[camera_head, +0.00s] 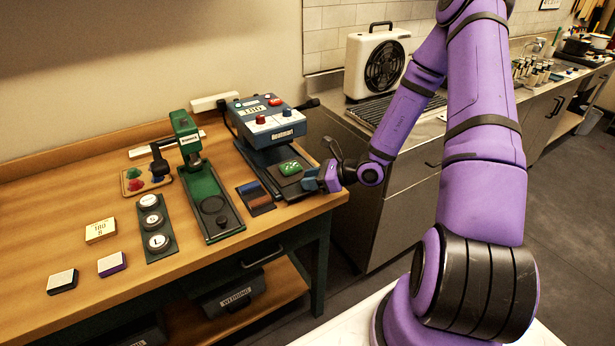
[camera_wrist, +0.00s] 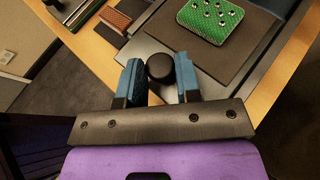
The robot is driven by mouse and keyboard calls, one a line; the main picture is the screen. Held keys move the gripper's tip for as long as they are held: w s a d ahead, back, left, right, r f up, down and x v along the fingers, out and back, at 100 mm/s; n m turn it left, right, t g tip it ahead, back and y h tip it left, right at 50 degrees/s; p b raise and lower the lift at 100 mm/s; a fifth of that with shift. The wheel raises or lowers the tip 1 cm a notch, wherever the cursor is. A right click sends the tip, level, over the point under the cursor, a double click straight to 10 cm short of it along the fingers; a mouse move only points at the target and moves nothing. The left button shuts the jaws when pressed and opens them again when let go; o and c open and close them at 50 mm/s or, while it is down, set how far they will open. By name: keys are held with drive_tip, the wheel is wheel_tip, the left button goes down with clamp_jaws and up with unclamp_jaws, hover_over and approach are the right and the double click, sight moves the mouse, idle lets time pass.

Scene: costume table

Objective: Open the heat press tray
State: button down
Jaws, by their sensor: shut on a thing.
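The heat press (camera_head: 270,122) is a blue and dark machine with red and white knobs at the back right of the wooden table. Its dark tray (camera_head: 262,160) sticks out in front of the press. A green patterned piece (camera_head: 289,168) lies on the tray; it also shows in the wrist view (camera_wrist: 211,20). My gripper (camera_head: 314,180) is at the tray's front end. In the wrist view, its blue fingers (camera_wrist: 160,84) stand on either side of a round black knob (camera_wrist: 160,67) and are shut on it. The knob's stem is partly hidden.
A green press (camera_head: 207,195) stands left of the heat press, with a small blue and brown swatch panel (camera_head: 255,196) between. A strip of round badges (camera_head: 152,228) and small boxes (camera_head: 101,231) lie further left. A metal counter with a fan unit (camera_head: 376,62) stands to the right.

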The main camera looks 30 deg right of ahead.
drive_tip(key=c, duration=0.8)
unclamp_jaws()
drive_tip(key=shift+c, duration=0.2)
drive_tip(key=v, duration=1.1)
drive_tip(key=shift+f, duration=0.1)
drive_tip(key=s+a+r+n+g+h, duration=0.1)
drive_tip(key=s+a+r+n+g, duration=0.3)
drive_tip(key=a+r+n, duration=0.35)
drive_tip(key=s+a+r+n+g+h, duration=0.25)
drive_tip(key=a+r+n+g, duration=0.2)
drive_tip(key=r+n, duration=0.55)
drive_tip(key=s+r+n+t+h, duration=0.4)
drive_tip(key=s+r+n, duration=0.5)
drive_tip(key=s+r, duration=0.5)
drive_tip(key=shift+s+a+r+h, duration=0.35)
drive_tip(key=shift+r+h, duration=0.45)
drive_tip(key=shift+h, duration=0.35)
